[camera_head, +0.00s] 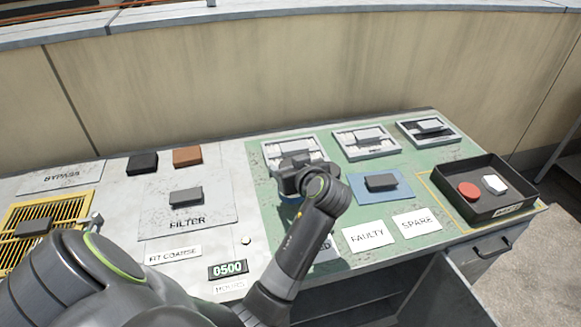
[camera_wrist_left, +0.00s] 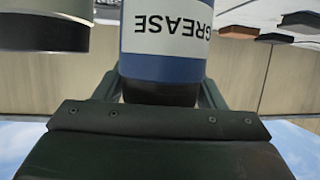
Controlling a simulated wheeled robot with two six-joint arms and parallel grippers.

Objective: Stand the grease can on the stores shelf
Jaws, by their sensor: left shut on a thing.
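The grease can (camera_wrist_left: 164,62) is blue with a white band lettered GREASE, upside down in the left wrist view, and has a dark end. My left gripper (camera_head: 293,183) is shut on it, with a finger on each side of the can in the wrist view. In the head view my wrist hides nearly all of the can, over the left part of the green mat. I cannot tell whether the can touches the bench. No shelf marked as stores can be made out. My right gripper is not in view.
The green mat (camera_head: 350,240) bears several grey trays, a blue pad (camera_head: 396,190) and FAULTY and SPARE labels. A black bin (camera_head: 483,216) holds a red disc and a white piece. A yellow grille (camera_head: 70,210) lies left. A dark cylindrical thing (camera_wrist_left: 45,32) is beside the can.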

